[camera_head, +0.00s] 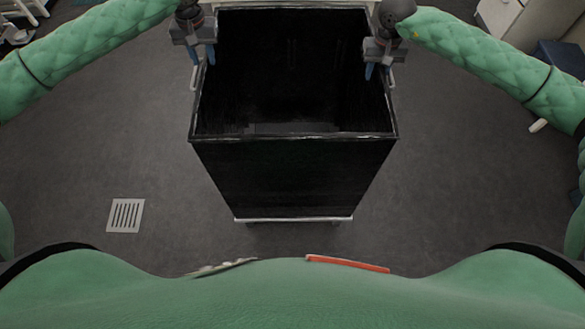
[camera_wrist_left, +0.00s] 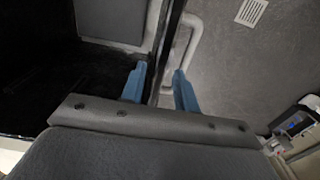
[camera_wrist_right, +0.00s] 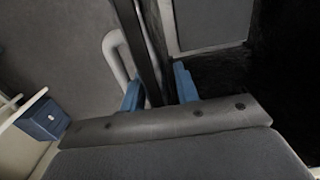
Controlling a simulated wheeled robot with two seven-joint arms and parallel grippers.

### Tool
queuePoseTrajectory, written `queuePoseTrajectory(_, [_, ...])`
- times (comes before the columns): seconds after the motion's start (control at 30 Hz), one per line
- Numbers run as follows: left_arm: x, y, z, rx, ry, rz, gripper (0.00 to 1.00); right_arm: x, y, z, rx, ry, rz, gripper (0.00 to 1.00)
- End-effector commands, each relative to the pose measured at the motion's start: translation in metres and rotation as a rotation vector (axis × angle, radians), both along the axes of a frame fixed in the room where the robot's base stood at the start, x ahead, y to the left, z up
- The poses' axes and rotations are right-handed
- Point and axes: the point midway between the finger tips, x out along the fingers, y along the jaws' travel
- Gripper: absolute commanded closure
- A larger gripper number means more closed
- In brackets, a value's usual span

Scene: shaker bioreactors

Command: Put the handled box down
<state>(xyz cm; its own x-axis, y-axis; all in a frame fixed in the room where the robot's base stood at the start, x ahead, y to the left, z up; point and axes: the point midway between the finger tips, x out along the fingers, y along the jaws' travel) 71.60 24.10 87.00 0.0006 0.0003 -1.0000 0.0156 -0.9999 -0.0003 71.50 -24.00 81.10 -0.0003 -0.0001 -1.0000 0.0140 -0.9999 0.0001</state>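The handled box (camera_head: 293,175) is a large black open-topped box in the middle of the head view, upright, with a pale handle on each side. My left gripper (camera_head: 203,55) is at its left rim. In the left wrist view its blue fingers (camera_wrist_left: 160,88) are apart, one on each side of the wall, near the pale handle (camera_wrist_left: 192,42). My right gripper (camera_head: 379,70) is at the right rim. In the right wrist view its fingers (camera_wrist_right: 158,90) also stand apart around the wall, beside the other handle (camera_wrist_right: 115,55). Gaps show, so neither appears clamped.
A pale strip with small dark supports shows under the box; I cannot tell whether these belong to it. Grey floor with a drain grate (camera_head: 125,215) lies clear to the left. A blue box (camera_wrist_right: 43,120) and pale furniture stand beyond the right side.

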Motion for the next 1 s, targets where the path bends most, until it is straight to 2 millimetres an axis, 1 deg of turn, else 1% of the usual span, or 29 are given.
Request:
queuePoseTrajectory(0.03, [0.000, 0.000, 0.010, -0.001, -0.001, 0.000, 0.69, 0.000, 0.000, 0.000, 0.000, 0.000, 0.000, 0.69])
queuePoseTrajectory(0.1, [0.000, 0.000, 0.023, -0.001, 0.000, 0.000, 0.69, 0.000, 0.000, 0.000, 0.000, 0.000, 0.000, 0.69])
queuePoseTrajectory(0.3, [0.000, 0.000, 0.050, 0.000, 0.000, 0.000, 0.69, 0.000, 0.000, 0.000, 0.000, 0.000, 0.000, 0.69])
queuePoseTrajectory(0.47, [0.000, 0.000, 0.060, 0.001, 0.001, 0.000, 0.69, 0.000, 0.000, 0.000, 0.000, 0.000, 0.000, 0.69])
queuePoseTrajectory(0.57, [0.000, 0.000, 0.061, 0.001, 0.002, 0.000, 0.69, 0.000, 0.000, 0.005, 0.000, -0.001, 0.000, 0.69])
queuePoseTrajectory(0.67, [0.000, 0.000, 0.062, 0.001, 0.002, 0.000, 0.69, 0.001, 0.000, 0.016, 0.001, -0.001, 0.001, 0.69])
queuePoseTrajectory(1.0, [0.000, 0.000, 0.061, 0.001, 0.001, 0.000, 0.69, 0.001, 0.000, 0.080, 0.001, -0.002, 0.000, 0.69])
